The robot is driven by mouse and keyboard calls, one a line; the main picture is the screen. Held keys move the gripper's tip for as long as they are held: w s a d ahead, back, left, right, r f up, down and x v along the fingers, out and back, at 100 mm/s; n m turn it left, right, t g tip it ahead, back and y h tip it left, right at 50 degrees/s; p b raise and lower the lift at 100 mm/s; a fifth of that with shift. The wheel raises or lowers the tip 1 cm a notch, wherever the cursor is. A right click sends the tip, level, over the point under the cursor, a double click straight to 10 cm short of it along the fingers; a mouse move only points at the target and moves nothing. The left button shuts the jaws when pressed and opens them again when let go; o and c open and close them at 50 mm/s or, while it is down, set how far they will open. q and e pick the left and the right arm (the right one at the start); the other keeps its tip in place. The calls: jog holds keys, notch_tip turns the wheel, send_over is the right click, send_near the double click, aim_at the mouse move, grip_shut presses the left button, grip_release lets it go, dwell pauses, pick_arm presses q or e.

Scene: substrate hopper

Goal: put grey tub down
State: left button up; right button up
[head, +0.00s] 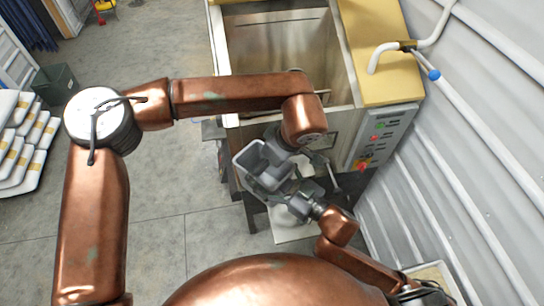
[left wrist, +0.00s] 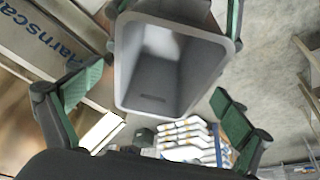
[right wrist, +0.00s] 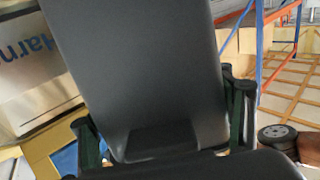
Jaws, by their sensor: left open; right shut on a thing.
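The grey tub (head: 250,160) is held in the air in front of the hopper in the head view. In the left wrist view the tub (left wrist: 170,65) shows its open mouth and looks empty inside. In the right wrist view its dark grey outer side (right wrist: 140,65) fills the middle. My right gripper (head: 287,190) is shut on the tub, with fingers at both sides of it in its wrist view. My left gripper (head: 282,143) is open right by the tub, its fingers (left wrist: 158,92) spread either side. Exact finger contact is hidden.
The steel hopper (head: 233,50) with yellow top panels (head: 385,75) stands ahead. A control panel (head: 382,135) is on its front right. A corrugated wall (head: 450,150) closes the right. White packs (head: 30,150) and a dark green bin (head: 57,85) stand left. Floor between is clear.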

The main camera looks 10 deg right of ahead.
pick_arm(q)
jog(key=shift+w+a+f, duration=0.1)
jog(key=shift+f, duration=0.25)
pick_arm(e)
jog(key=shift+r, duration=0.1)
pick_arm(q)
jog(key=c, duration=1.6)
pick_arm(e)
jog(key=shift+s+a+r, duration=0.1)
jog(key=o, duration=1.9)
jog(key=shift+o, duration=1.2)
